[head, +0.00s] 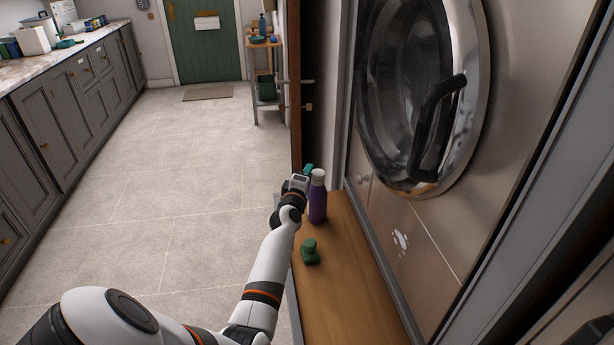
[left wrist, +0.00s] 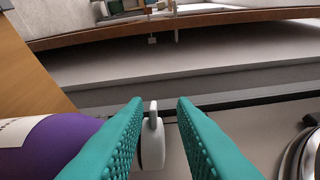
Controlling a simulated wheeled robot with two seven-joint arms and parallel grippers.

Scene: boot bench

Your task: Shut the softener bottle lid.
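A purple bottle (head: 317,205) with a pale cap (head: 318,177) stands upright on the wooden bench, in front of the washing machine. I cannot tell whether its lid is open or shut. In the left wrist view the purple bottle (left wrist: 45,148), with part of a white label, lies at the left edge, outside my fingers. My left gripper (head: 308,169) is beside the bottle's top in the head view, its teal fingers partly hidden. In the left wrist view the left gripper (left wrist: 160,103) is open, with a clear gap and nothing held.
A small green item (head: 310,253) sits on the bench (head: 345,290) nearer me. The washing machine (head: 440,225) with its round door and black handle rises to the right. A pale knob-like part (left wrist: 152,145) shows beyond my fingers. The tiled floor (head: 190,200) is open to the left.

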